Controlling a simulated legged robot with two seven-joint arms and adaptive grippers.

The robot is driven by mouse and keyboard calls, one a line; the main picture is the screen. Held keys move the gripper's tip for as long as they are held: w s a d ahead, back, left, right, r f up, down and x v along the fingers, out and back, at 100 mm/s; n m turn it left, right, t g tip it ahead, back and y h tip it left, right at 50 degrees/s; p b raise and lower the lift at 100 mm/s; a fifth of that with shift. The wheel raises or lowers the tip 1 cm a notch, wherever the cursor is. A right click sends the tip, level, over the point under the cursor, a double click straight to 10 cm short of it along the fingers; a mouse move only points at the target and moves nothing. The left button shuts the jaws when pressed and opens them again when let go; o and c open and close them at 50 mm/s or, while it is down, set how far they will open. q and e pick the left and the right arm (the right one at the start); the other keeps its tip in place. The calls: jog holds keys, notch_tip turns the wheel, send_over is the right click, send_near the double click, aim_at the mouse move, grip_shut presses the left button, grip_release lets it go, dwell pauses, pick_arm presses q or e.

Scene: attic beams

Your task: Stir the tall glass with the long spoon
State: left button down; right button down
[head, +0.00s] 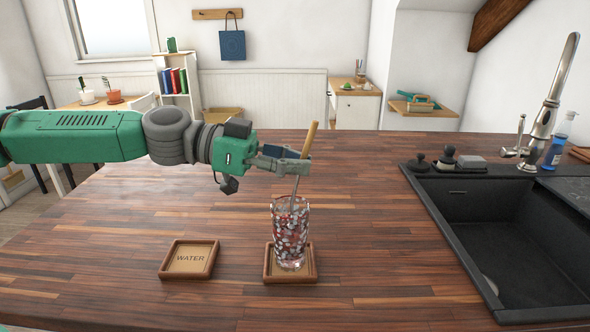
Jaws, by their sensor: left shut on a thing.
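The tall glass (290,240) stands upright on a wooden coaster (269,276) on the counter and has a red, white and dark pattern. The long spoon (309,140) has a tan handle; its thin metal shaft runs down into the mouth of the glass, slightly tilted with its top to the right. Its lower end is hidden by the patterned glass. My left gripper (295,163) is above the glass, shut on the spoon just below the tan handle. My right gripper is not in view.
A second coaster marked WATER (190,259) lies empty to the left of the glass. A black sink (470,187) with a tall faucet (548,110) is at the right. The wooden counter (365,220) between glass and sink is clear.

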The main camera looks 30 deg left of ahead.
pick_arm(q)
jog(key=shift+w+d+r+p, duration=0.15)
jog(key=shift+r+p, duration=0.25)
jog(key=shift+r, duration=0.65)
jog(key=shift+w+d+r+p, duration=0.1)
jog(key=shift+d+r+p, duration=0.25)
jog(key=shift+r, duration=0.75)
jog(key=shift+w+d+r+p, duration=0.1)
jog(key=shift+r+p, duration=0.35)
jog(key=shift+r, duration=0.6)
jog(key=shift+r, duration=0.1)
jog(key=shift+r+p, duration=1.75)
jog(key=shift+r, duration=0.7)
jog(key=shift+f, duration=0.1)
